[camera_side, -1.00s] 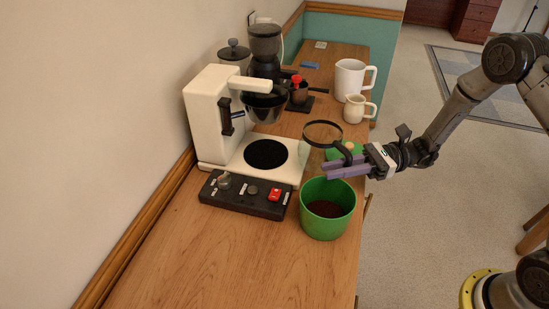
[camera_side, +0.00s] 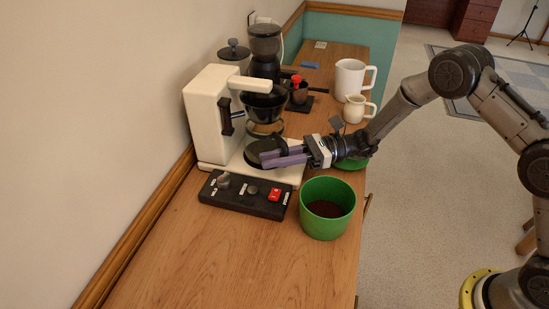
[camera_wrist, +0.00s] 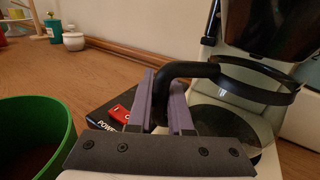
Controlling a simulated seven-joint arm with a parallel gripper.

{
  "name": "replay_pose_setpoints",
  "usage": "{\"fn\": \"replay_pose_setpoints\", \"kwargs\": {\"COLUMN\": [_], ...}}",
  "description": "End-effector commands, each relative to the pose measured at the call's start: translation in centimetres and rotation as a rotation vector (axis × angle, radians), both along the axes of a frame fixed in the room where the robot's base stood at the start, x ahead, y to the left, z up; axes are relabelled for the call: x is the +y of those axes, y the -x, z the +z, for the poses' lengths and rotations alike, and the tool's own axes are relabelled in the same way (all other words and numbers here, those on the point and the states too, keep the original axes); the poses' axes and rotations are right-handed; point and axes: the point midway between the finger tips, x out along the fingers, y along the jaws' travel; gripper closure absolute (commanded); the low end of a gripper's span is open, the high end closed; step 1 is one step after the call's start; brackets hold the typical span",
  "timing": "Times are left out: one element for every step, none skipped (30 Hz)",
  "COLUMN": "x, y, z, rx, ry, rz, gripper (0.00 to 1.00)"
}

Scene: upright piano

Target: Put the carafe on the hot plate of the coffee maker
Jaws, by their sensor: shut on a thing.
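The glass carafe with a black rim band and black handle (camera_wrist: 190,70) is at the coffee maker. My gripper (camera_wrist: 165,100), with purple fingers, is shut on the handle. In the side view my gripper (camera_side: 272,157) reaches in from the right over the front of the coffee maker (camera_side: 212,110). The carafe's glass (camera_side: 265,129) shows just below the dark filter basket (camera_side: 263,103), partly hidden by my fingers. The black round hot plate (camera_side: 257,149) lies under it, also partly covered. I cannot tell whether the carafe's bottom touches the plate.
A dark switch panel (camera_side: 243,196) with a red switch lies in front. A green pot (camera_side: 328,222) with dark contents stands to its right. A white pitcher (camera_side: 350,78), a small cream jug (camera_side: 354,109) and a grinder (camera_side: 265,45) stand farther back. The near counter is clear.

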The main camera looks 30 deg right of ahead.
Motion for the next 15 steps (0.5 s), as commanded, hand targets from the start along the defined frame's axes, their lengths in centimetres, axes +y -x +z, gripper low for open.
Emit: {"fn": "replay_pose_setpoints", "kwargs": {"x": [-0.05, -0.06, -0.07, -0.07, -0.07, -0.08, -0.08, -0.08, -0.08, -0.09, -0.09, -0.09, -0.09, -0.09, -0.09], "y": [-0.04, -0.04, -0.02, -0.02, -0.02, -0.01, -0.01, -0.01, 0.0, 0.01, 0.04, 0.04, 0.05, 0.05, 0.05], "z": [0.05, 0.08, 0.1, 0.1, 0.1, 0.08, 0.03, -0.05, -0.19, -0.29, -0.35, -0.34, -0.34, -0.34, -0.33], "rx": [-0.003, -0.004, -0.004, -0.004, -0.004, -0.004, -0.004, -0.004, -0.003, -0.003, -0.001, -0.001, -0.001, -0.001, -0.001], "ry": [-0.001, -0.001, -0.001, -0.001, -0.001, -0.001, -0.001, -0.001, -0.001, -0.001, 0.0, 0.0, 0.0, 0.0, 0.0], "rz": [-0.001, -0.001, -0.001, -0.001, 0.0, 0.0, -0.001, 0.0, 0.0, 0.0, -0.001, -0.001, 0.0, 0.0, 0.0], "gripper": [1.0, 1.0, 1.0, 1.0, 1.0, 1.0, 1.0, 1.0, 1.0, 1.0, 0.77, 0.7, 0.64, 0.59, 0.52]}}
